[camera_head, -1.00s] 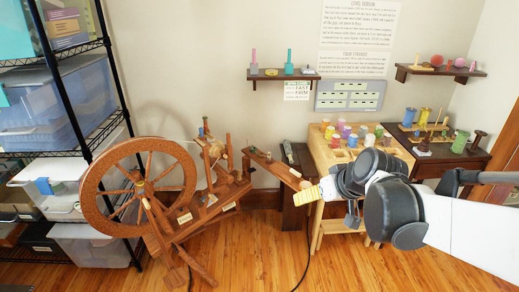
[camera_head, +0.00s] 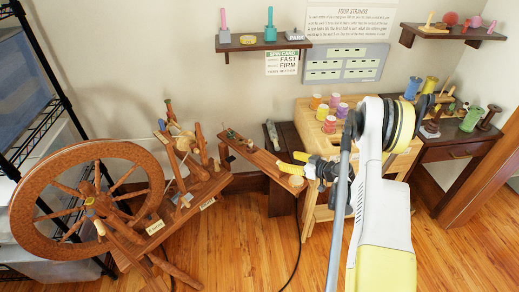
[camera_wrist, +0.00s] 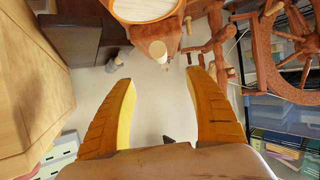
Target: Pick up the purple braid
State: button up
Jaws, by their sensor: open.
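My gripper (camera_head: 298,162) has yellow fingers and points left, near the end of a wooden arm of the spinning wheel. In the wrist view my gripper (camera_wrist: 163,78) is open, with nothing between its fingers. A pale round knob (camera_wrist: 159,50) on the wooden arm lies just ahead of the fingertips. Small coloured rolls stand on the light wooden table behind my arm. One roll looks purple-pink (camera_head: 342,110), but I cannot tell whether it is the purple braid. My arm hides part of that table.
The spinning wheel (camera_head: 90,201) fills the left floor. A dark side table (camera_head: 448,150) with spools stands at the right. Wall shelves (camera_head: 264,44) hold small items above. A black wire rack (camera_head: 52,75) is at far left. The front floor is clear.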

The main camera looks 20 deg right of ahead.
aim_at(272, 157)
jog(key=shift+w+a+r+p, duration=0.15)
jog(key=shift+w+p, duration=0.2)
jog(key=shift+p, duration=0.2)
jog(key=x, duration=0.1)
jog(key=p+x, duration=0.1)
jog(key=x, duration=0.1)
jog(key=shift+a+f, duration=0.15)
jog(key=shift+f, duration=0.25)
jog(key=b+x, duration=0.3)
jog(key=x, duration=0.2)
jog(key=shift+w+a+f, duration=0.15)
jog(key=shift+w+a, duration=0.1)
jog(key=shift+w, duration=0.05)
jog(key=shift+w+a, duration=0.15)
jog(key=shift+w, duration=0.25)
jog(key=c, duration=1.3)
